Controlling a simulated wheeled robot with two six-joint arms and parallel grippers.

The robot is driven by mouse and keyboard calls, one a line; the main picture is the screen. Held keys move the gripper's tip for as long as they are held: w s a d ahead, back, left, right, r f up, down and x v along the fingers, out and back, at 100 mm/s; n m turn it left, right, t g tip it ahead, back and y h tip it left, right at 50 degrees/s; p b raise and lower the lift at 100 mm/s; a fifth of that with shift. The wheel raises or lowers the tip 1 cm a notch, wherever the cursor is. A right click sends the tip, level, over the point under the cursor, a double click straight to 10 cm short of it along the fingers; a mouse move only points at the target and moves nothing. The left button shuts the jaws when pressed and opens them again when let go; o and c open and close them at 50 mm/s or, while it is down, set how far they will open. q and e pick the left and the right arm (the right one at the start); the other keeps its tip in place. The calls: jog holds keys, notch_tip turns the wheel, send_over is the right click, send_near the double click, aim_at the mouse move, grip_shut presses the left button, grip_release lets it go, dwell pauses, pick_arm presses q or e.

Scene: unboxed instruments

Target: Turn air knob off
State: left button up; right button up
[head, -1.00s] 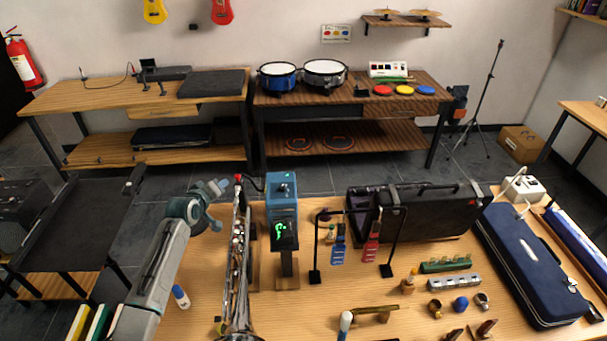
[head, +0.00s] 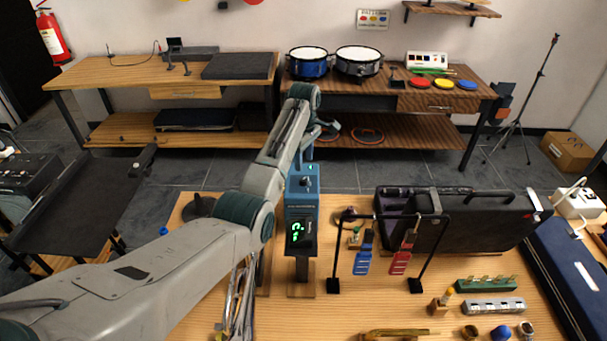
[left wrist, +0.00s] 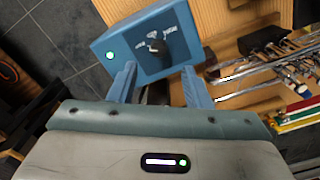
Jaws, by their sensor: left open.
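The blue box (head: 302,194) stands on a wooden post and base, with a lit green display on its front. Its dark air knob (head: 303,182) is on the top face. In the left wrist view, the knob (left wrist: 155,45) stands between printed labels too small to read, with a green light to its left. My left gripper (head: 308,148) is just behind and above the box, partly hidden by my arm. In the left wrist view, its two fingers (left wrist: 160,76) are apart and empty, pointing at the labelled face just short of the knob. My right gripper is not in view.
A silver wind instrument (head: 240,290) stands left of the box, partly behind my arm. A black frame (head: 333,250) with blue and red tags stands close on the right. A dark open case (head: 460,220) is farther right.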

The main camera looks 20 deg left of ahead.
aim_at(303, 180)
pick_arm(q)
notch_tip(303, 180, down, 6)
jog(key=shift+w+a+f+p, duration=0.1)
jog(key=shift+w+a+p, duration=0.05)
jog(key=shift+p, duration=0.5)
jog(key=shift+f, duration=0.7)
jog(key=c, duration=0.9)
grip_shut()
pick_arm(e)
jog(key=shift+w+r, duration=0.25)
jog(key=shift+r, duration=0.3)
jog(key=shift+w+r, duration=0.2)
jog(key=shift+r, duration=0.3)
